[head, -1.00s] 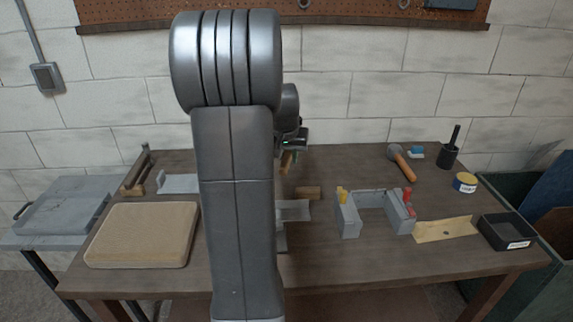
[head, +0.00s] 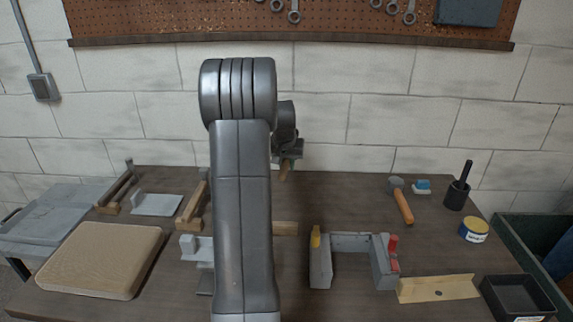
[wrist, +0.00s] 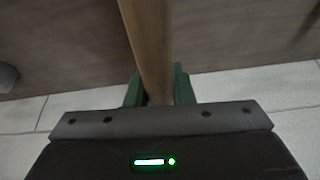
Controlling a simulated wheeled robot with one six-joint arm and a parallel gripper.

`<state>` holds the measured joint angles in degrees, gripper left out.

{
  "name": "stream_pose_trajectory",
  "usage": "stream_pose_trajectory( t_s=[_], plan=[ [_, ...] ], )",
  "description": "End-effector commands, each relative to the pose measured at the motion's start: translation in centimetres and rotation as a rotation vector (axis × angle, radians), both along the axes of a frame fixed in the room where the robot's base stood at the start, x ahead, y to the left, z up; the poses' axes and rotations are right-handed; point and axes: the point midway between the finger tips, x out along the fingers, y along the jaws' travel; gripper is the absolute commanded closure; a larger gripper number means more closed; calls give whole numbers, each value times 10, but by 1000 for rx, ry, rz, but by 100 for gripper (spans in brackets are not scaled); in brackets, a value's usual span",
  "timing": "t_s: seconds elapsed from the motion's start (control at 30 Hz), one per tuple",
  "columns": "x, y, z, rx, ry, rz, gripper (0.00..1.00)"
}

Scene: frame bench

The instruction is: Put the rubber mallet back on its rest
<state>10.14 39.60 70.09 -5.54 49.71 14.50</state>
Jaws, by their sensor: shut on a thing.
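My gripper (wrist: 160,90) is shut on a brown wooden handle (wrist: 148,45), which runs up out of the wrist view between its green fingers. In the head view the handle's lower end (head: 284,173) shows below my gripper, over the back of the bench. The head of the held tool is not visible, so I cannot confirm it is the rubber mallet. A tool with a grey head and orange handle (head: 403,206) lies on the bench at the back right. Wooden stands (head: 192,207) and (head: 119,188) are at left; I cannot tell which is the rest.
My arm hides the bench's middle. A grey U-shaped fixture (head: 320,267) stands right of it, with a wooden strip (head: 436,288) and black tray (head: 517,299) farther right. A black cup (head: 456,196) and tin (head: 473,230) stand behind. A beige pad (head: 100,260) lies front left.

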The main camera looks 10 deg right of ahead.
Motion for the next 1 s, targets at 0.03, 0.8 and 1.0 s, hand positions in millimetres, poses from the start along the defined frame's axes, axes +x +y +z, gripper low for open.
stream_pose_trajectory(
  t_s=[0.03,0.8,1.0],
  plan=[
    [0,0,1,-1,-2,0,100],
    [0,0,-53,-1,-1,1,100],
    [0,0,-68,-1,-3,1,100]
  ],
)
